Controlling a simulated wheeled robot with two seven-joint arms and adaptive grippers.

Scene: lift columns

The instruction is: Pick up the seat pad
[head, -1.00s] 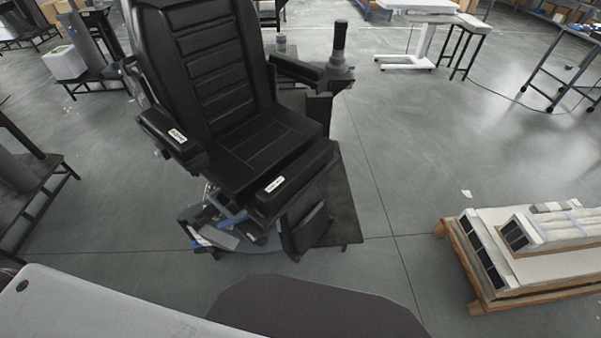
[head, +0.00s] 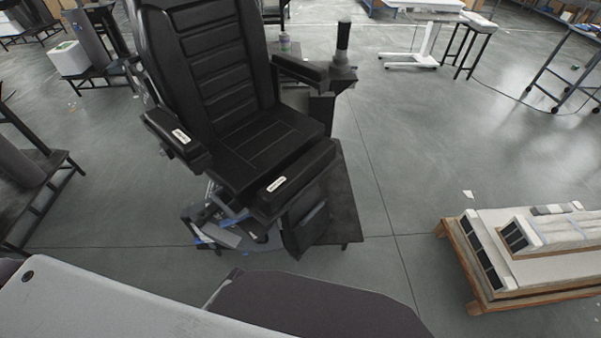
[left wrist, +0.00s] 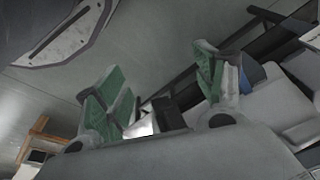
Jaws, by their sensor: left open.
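The black padded chair (head: 215,72) stands left of centre in the head view, with a ribbed backrest and armrests. Its black seat pad (head: 258,148) lies flat below the backrest, and a dark block with a white label crosses its front right corner. I cannot pick out the seat pad for certain in the left wrist view. My left gripper (left wrist: 155,88) shows there with green-faced fingers spread wide apart, open, with nothing held between them. It does not show in the head view, so its distance from the pad is unclear. My right gripper is not in view.
A low wooden pallet (head: 474,296) with white panels stands at the right. A white table (head: 420,18) and dark stool (head: 478,32) stand at the back. A dark bench (head: 40,175) is at the left. The grey floor between chair and pallet is clear.

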